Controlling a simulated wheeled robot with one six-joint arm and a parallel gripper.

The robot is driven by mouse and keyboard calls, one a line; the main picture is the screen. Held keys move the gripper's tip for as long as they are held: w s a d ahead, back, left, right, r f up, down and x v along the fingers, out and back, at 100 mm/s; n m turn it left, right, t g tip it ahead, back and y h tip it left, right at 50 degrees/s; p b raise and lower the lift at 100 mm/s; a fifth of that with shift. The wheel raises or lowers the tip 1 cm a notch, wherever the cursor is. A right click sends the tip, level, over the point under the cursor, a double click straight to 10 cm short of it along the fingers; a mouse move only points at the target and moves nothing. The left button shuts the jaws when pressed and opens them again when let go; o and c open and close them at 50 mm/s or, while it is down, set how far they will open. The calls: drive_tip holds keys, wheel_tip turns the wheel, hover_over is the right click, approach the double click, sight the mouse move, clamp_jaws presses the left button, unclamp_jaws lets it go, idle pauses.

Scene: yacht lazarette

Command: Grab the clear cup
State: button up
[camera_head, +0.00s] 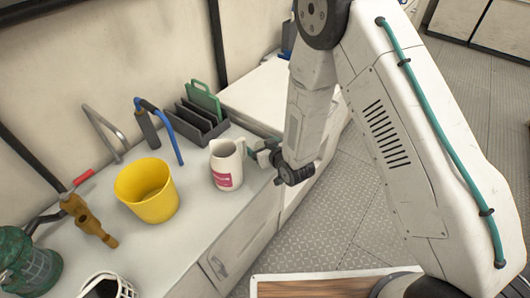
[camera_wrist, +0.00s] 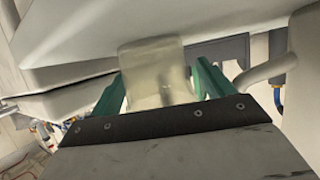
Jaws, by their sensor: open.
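The clear cup (camera_wrist: 152,72) is a small, see-through, slightly yellowish tumbler in the wrist view. It stands between the two green fingers of my gripper (camera_wrist: 160,82), which are open on either side of it. I cannot tell whether either finger touches it. In the head view my gripper (camera_head: 264,153) is at the counter's right edge, just right of the white mug (camera_head: 226,168). I cannot make out the cup there.
The mug's handle (camera_wrist: 268,68) is close on the right in the wrist view. Floor to the right is clear.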

drive_tip(key=c, duration=1.1)
drive_tip(key=shift+o, duration=0.2)
drive_tip(key=shift+r, duration=0.1)
